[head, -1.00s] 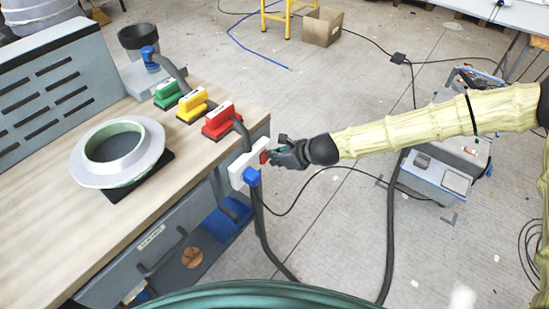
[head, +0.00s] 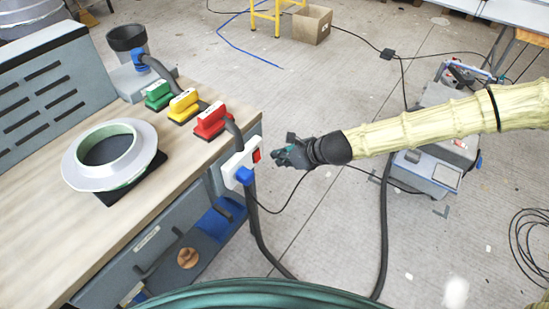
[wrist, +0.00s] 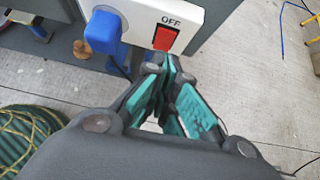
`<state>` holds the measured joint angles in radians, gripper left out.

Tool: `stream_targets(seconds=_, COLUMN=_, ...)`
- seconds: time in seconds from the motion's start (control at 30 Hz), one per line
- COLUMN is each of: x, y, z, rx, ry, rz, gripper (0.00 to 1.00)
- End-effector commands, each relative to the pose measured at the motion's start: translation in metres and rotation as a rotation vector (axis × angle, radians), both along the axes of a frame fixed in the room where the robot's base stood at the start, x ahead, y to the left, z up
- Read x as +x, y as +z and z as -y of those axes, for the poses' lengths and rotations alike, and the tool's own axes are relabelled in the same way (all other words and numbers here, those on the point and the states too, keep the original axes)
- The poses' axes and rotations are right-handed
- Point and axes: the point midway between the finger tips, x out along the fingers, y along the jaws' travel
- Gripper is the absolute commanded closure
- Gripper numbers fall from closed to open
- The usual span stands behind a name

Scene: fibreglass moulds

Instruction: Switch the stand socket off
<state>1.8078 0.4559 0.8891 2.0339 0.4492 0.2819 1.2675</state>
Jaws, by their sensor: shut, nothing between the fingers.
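The stand socket (head: 232,165) is a white box on the right end of the workbench. It has a blue plug (head: 244,176) in it and a red rocker switch (head: 257,155). In the wrist view the red switch (wrist: 165,38) sits below the printed word OFF, beside the blue plug (wrist: 104,32). My gripper (head: 277,157) is shut and empty, just right of the switch with a small gap in the head view. In the wrist view my fingertips (wrist: 168,62) are just below the switch. Which way the rocker is tipped I cannot tell for sure.
The workbench (head: 40,230) carries a grey ring-shaped mould (head: 75,160) and green, yellow and red sanding blocks (head: 211,122). A dark hose (head: 262,240) hangs down below the socket. The floor right of the bench is mostly open, with cables across it.

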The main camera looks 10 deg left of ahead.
Motion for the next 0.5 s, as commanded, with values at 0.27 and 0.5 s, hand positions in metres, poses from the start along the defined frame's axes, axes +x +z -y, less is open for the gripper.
stream_targets(seconds=0.27, x=-0.007, y=0.029, z=0.024, rx=-0.001, ry=-0.004, rz=0.002, gripper=1.00)
stream_targets(seconds=0.5, x=-0.014, y=0.049, z=0.037, rx=0.001, ry=-0.002, rz=0.001, gripper=1.00)
